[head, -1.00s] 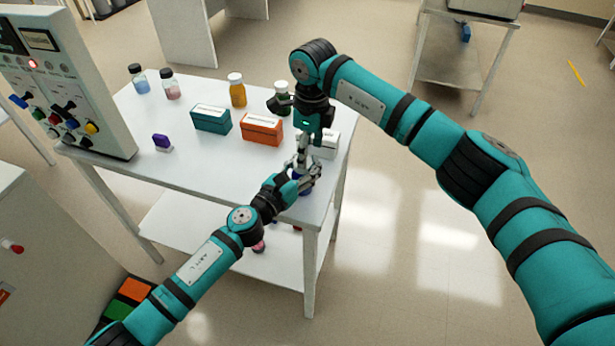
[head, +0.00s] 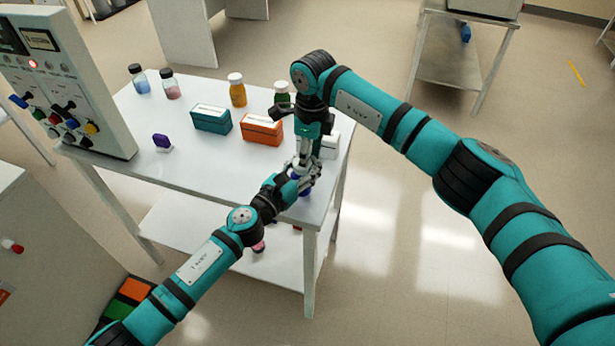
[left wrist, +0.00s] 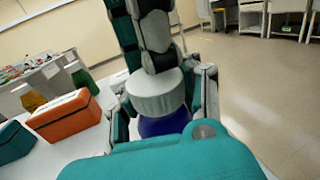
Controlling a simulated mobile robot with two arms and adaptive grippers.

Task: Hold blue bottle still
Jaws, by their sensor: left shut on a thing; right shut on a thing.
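The blue bottle (head: 306,191) stands near the front right corner of the white table, mostly hidden by my grippers in the head view. In the left wrist view its blue body (left wrist: 165,126) and wide white cap (left wrist: 156,94) show. My left gripper (head: 301,184) reaches in from the front left and is shut around the bottle's body, with a finger on each side. My right gripper (head: 305,158) points straight down from above and is shut at the bottle's white cap. Its exact finger contact is partly hidden.
A teal box (head: 211,119), an orange box (head: 262,130) and a white box (head: 330,145) stand behind. Small bottles line the back, including an orange one (head: 237,92) and a green one (head: 282,92). A purple-topped item (head: 162,142) and a control panel (head: 75,90) are left. The table's (head: 200,170) front middle is clear.

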